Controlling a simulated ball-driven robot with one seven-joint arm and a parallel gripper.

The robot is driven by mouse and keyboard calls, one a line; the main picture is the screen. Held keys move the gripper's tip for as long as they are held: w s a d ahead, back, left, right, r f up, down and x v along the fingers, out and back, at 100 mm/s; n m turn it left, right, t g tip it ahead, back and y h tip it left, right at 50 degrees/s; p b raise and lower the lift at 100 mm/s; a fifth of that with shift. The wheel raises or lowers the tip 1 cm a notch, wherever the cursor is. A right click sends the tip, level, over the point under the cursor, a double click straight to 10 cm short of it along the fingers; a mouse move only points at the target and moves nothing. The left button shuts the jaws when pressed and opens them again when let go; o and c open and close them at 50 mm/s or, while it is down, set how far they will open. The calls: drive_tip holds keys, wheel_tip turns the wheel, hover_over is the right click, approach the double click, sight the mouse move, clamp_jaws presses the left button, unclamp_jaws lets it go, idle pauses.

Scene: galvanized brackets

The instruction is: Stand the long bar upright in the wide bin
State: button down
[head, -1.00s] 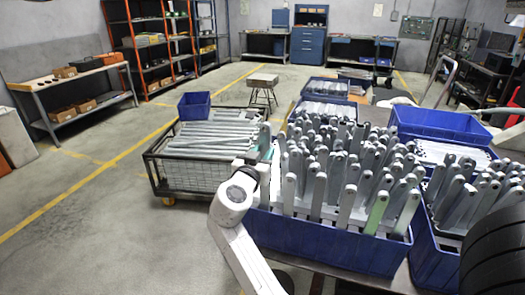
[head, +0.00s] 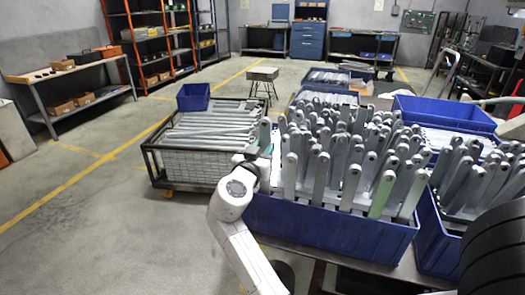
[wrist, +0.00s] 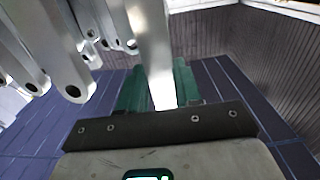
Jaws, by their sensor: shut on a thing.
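My gripper (head: 264,152) is at the left end of the wide blue bin (head: 330,231). It is shut on a long grey metal bar (head: 265,131), which stands roughly upright with its rounded top above the jaws. In the wrist view, the bar (wrist: 152,50) runs between the green fingers (wrist: 158,88). The bin is packed with several upright grey bars, one of them pale green (head: 382,194). The held bar's lower end is hidden in the head view, so I cannot tell whether it touches the bin floor.
More blue bins stand to the right (head: 436,250) and behind (head: 445,115). A black tyre-like shape (head: 495,250) fills the lower right. Floor at left is clear.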

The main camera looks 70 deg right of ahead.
drive_tip(key=shift+f+b, duration=1.4)
drive_tip(key=shift+b, duration=0.15)
drive_tip(key=c, duration=0.7)
unclamp_jaws()
drive_tip(key=shift+f, duration=0.15)
drive_tip(key=shift+a, duration=0.15)
drive_tip(key=a+b, duration=0.2)
drive_tip(key=a, duration=0.8)
drive_tip(key=shift+s+a, duration=0.3)
drive_tip(key=shift+s, duration=0.15)
